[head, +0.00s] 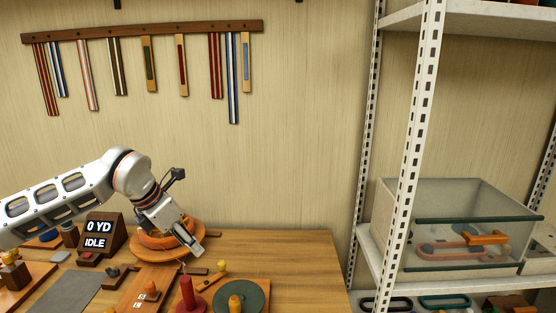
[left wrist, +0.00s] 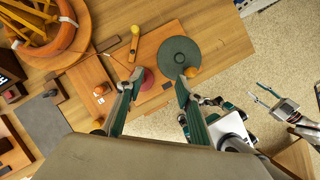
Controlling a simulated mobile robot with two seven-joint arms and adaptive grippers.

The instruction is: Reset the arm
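My left arm (head: 65,194) reaches in from the left in the head view, bent, with its gripper (head: 195,250) pointing down in front of a round orange wooden ring (head: 150,246) on the table. In the left wrist view the left gripper (left wrist: 158,82) has its two green fingers apart with nothing held between them. Below them are a dark green disc (left wrist: 180,56) and a red round piece. What looks like my right gripper (left wrist: 268,97) shows at the right of the left wrist view, over the floor, its two thin fingers apart and empty.
A display (head: 99,234) reads "0 YD" and "IDLE". The wooden table (head: 300,258) holds boards, a red peg (head: 187,293) and an orange knob (head: 235,302); its right part is clear. A metal shelf (head: 374,252) with a clear bin (head: 395,215) stands right. Straps hang from a wall rail (head: 140,31).

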